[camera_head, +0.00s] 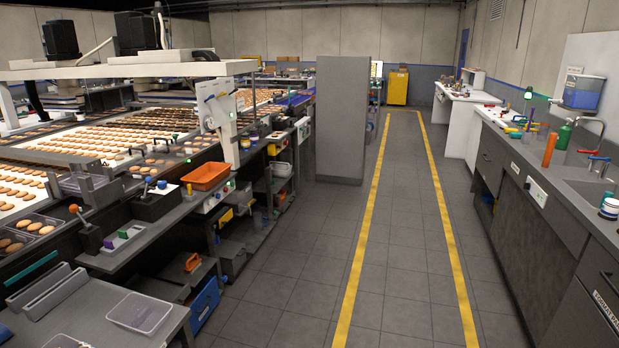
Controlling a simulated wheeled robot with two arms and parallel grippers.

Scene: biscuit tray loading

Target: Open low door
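Low dark cabinet fronts run under the counter on the right. A large grey front (525,238) sits below a white socket plate (537,191), and I see no handle on it. A darker door (575,322) at the lower right has a handle (608,282) and a white lettered label; its lower part is cut off by the frame. Both look shut. I cannot tell which one is the low door. Neither of my grippers shows in the head view.
A tiled aisle (400,230) between yellow lines is clear. A grey partition (342,120) stands left of it. Biscuit conveyors and a bench with an orange tray (206,176) fill the left.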

